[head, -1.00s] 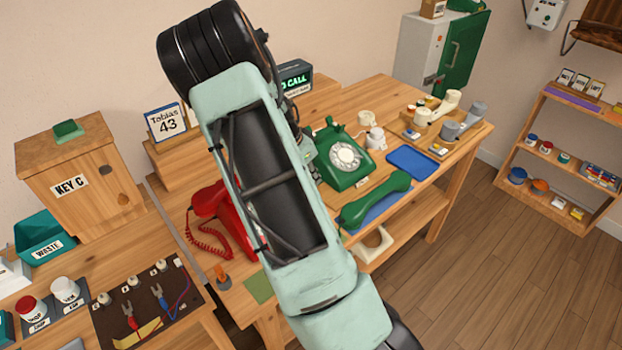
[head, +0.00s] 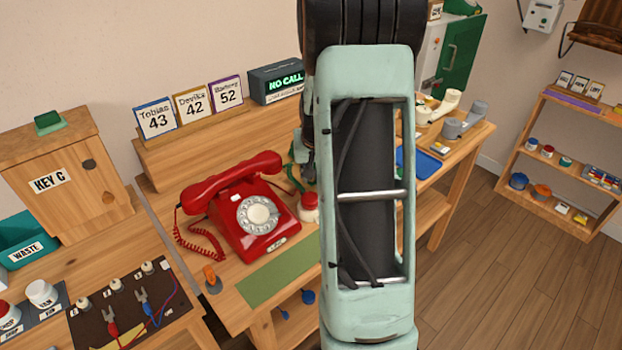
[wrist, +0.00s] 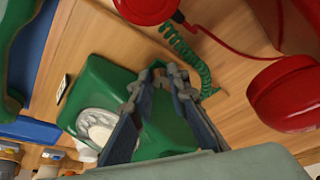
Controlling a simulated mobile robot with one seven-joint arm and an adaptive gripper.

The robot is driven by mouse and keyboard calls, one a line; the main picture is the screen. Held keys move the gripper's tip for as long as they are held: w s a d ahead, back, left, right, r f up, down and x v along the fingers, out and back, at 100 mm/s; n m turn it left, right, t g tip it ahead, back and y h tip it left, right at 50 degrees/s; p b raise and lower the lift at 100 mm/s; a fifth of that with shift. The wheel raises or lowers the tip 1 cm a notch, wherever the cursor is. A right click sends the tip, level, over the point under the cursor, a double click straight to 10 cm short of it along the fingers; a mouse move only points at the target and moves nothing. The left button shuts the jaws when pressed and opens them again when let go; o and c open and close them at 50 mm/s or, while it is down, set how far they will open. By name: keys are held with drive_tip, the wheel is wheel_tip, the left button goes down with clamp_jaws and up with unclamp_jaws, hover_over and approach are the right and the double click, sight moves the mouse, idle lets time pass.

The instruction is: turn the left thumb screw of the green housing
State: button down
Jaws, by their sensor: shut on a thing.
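The green housing (wrist: 165,138) is the body of a green dial phone with a pale dial (wrist: 97,124) in the wrist view. In the head view my arm hides most of it. My gripper (wrist: 163,76) is at the edge of the green housing, its fingertips close together near the green coiled cord (wrist: 193,55). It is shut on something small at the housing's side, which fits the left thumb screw. The fingers mostly hide that part, so how far it is turned does not show. In the head view my gripper (head: 308,168) is right of the red phone.
The red phone (head: 245,215) stands close on the left, its red handset (wrist: 285,95) near my gripper in the wrist view. A blue tray (head: 420,163) lies to the right. Name cards (head: 190,108) and a NO CALL display (head: 277,84) stand behind. A green mat (head: 268,273) is clear.

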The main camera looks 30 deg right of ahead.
drive_tip(key=n, duration=0.2)
drive_tip(key=n+y, duration=0.1)
drive_tip(key=n+y+b, duration=0.1)
drive_tip(key=n, duration=0.1)
drive_tip(key=shift+s+d+n+t, duration=0.1)
drive_tip(key=shift+d+n+t, duration=0.2)
idle(0.5)
drive_tip(key=c, duration=1.9)
unclamp_jaws()
drive_tip(key=shift+o, duration=0.3)
drive_tip(key=shift+s+d+r, duration=0.15)
drive_tip(key=shift+r, duration=0.45)
drive_tip(key=v, duration=0.6)
drive_tip(key=shift+s+a+r, duration=0.2)
drive_tip(key=shift+s+r, duration=0.05)
drive_tip(key=shift+r, duration=0.1)
